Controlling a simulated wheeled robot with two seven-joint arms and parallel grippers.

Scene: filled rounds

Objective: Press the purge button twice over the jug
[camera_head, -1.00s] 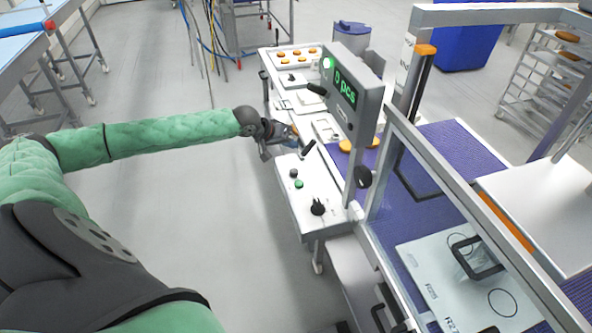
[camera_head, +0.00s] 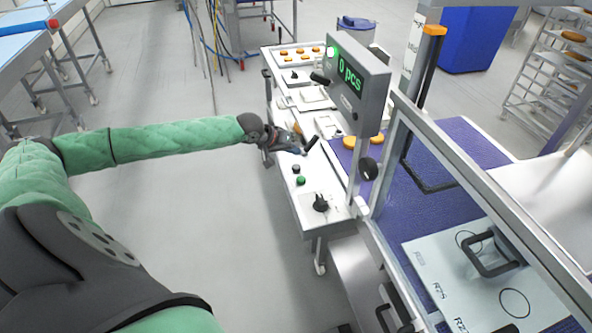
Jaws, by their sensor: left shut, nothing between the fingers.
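A narrow white control panel (camera_head: 312,226) runs along the near side of the machine. It carries a black button (camera_head: 296,168), a green button (camera_head: 301,180) and a black knob (camera_head: 320,203). I see no readable label, so I cannot tell which button is the purge button. My left gripper (camera_head: 299,148) is shut and empty, low over the machine beside a black lever (camera_head: 311,144), just beyond the two buttons. Whether it touches anything is too small to tell. I cannot make out a jug for sure. My right gripper is out of view.
A display (camera_head: 358,84) reads "0 pcs" on a post, with a green lamp lit. A metal guard frame (camera_head: 470,190) stands over a purple belt (camera_head: 460,140). A pale plate (camera_head: 450,290) with a black handle (camera_head: 488,262) lies at right. The floor at left is clear.

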